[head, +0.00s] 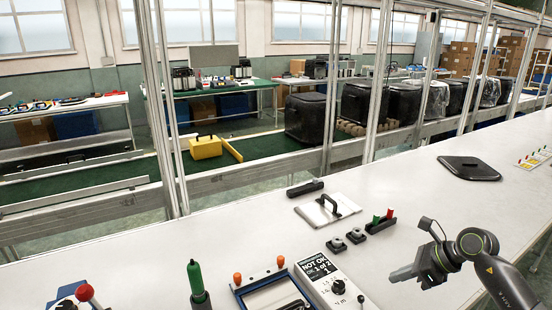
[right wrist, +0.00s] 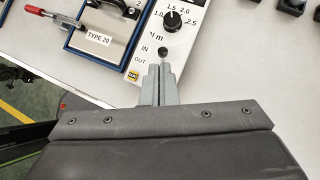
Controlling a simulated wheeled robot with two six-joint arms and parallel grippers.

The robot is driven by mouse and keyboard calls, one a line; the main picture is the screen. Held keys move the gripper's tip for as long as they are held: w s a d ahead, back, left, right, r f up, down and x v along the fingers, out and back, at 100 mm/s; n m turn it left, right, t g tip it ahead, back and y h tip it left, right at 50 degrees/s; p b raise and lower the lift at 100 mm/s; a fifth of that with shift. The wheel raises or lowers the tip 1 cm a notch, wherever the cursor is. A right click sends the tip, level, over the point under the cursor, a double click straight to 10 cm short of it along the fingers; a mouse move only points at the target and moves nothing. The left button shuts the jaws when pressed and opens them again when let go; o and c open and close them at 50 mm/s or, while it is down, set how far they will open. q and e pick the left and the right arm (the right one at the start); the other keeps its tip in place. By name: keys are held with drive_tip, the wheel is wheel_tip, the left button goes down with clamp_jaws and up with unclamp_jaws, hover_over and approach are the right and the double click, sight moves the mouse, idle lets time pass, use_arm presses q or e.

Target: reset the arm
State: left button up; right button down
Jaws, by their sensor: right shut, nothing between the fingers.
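My right gripper (head: 398,274) hangs over the right part of the white table, with its arm coming in from the lower right corner. It is shut and empty. In the right wrist view its two closed fingers (right wrist: 160,82) point up the picture, overlapping the lower end of a white control box (right wrist: 152,62). A small black lever tip (right wrist: 163,52) shows just beyond the fingertips; I cannot tell whether they touch it. In the head view the control box (head: 322,273) stands left of the gripper, clearly apart from it. My left gripper is out of view.
A blue-framed fixture (head: 239,299), a green-handled tool (head: 195,278) and a red knob (head: 84,292) stand at the front left. A black pad (head: 468,168) lies at the back right.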

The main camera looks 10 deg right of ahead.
drive_tip(key=s+a+r+m+t+y, duration=0.2)
drive_tip(key=a+r+m+t+y, duration=0.3)
drive_tip(key=a+r+m+t, duration=0.55)
drive_tip(key=s+d+f+m+t+h, duration=0.25)
drive_tip(key=d+m+h, duration=0.25)
drive_tip(key=m+h, duration=0.45)
drive_tip(key=s+d+f+m+t+h, duration=0.25)
drive_tip(key=d+m+h, duration=0.35)
drive_tip(key=m, duration=0.7)
drive_tip(key=s+d+f+m+g+h, duration=0.2)
drive_tip(key=s+f+m+g+h, duration=0.1)
drive_tip(key=s+f+m+g, duration=0.5)
drive_tip(key=s+a+f+m+g+y, duration=0.35)
drive_tip(key=s+f, duration=0.25)
drive_tip(key=s, duration=0.3)
drive_tip(key=s+a+f+m+g+y, duration=0.2)
drive_tip(key=s+a+f+g, duration=0.35)
drive_tip(key=s, duration=0.25)
wheel_tip(320, 180, down, 25)
drive_tip(key=d, duration=0.3)
drive_tip(key=s+a+f+g+b, duration=0.1)
drive_tip(key=s+f+g, duration=0.1)
drive_tip(key=s+f, duration=1.3)
drive_tip(key=shift+s+a+f, duration=0.15)
drive_tip(key=shift+a+f, duration=0.2)
drive_tip(key=shift+f, duration=0.2)
